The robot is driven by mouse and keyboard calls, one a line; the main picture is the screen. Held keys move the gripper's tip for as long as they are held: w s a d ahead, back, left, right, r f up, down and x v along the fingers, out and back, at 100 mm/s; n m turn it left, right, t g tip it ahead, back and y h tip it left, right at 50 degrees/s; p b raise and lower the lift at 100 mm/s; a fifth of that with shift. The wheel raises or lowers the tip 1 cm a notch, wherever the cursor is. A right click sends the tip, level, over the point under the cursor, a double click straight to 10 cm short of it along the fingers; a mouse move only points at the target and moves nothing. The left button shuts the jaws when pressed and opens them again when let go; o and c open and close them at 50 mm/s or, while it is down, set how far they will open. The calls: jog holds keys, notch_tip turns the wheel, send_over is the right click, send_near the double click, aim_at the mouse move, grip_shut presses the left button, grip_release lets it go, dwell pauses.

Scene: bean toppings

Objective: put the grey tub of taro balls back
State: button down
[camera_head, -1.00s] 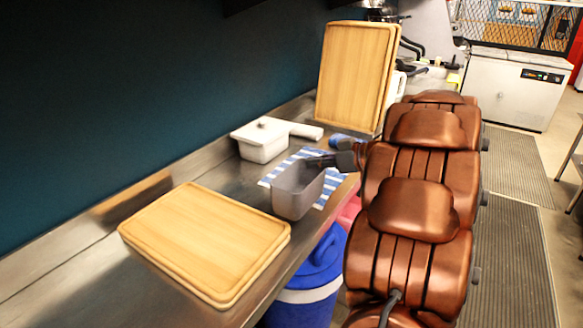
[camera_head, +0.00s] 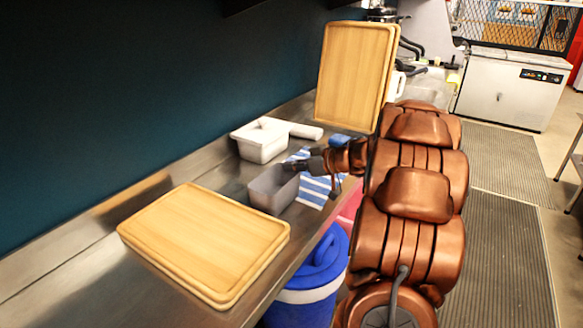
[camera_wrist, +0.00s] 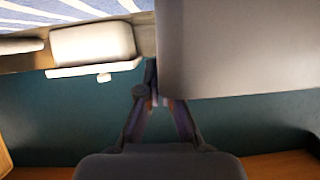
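The grey tub (camera_head: 272,192) is over the steel counter, between the flat wooden board and the striped cloth. Its inside looks plain grey from here; I cannot make out any contents. My gripper (camera_head: 298,165) is at the tub's back right rim and appears shut on it. In the wrist view the fingertips (camera_wrist: 160,103) are close together at the edge of the tub (camera_wrist: 240,50), which fills the upper right. I cannot tell whether the tub's base touches the counter.
A blue-striped cloth (camera_head: 318,188) lies to the right. A wooden board (camera_head: 205,240) lies at front left; another board (camera_head: 354,78) stands upright behind. A blue bucket (camera_head: 312,275) is below the counter edge.

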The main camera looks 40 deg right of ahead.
jog(key=shift+f, duration=0.25)
jog(key=shift+s+a+f, duration=0.1)
jog(key=shift+f, duration=0.5)
jog(key=c, duration=1.7)
grip_release()
jog(key=shift+f, duration=0.1)
jog(key=o, duration=0.3)
jog(key=shift+o, duration=0.4)
jog(key=shift+r, duration=0.2)
jog(key=shift+r, duration=0.35)
jog(key=v, duration=1.2)
jog(key=shift+r, duration=0.4)
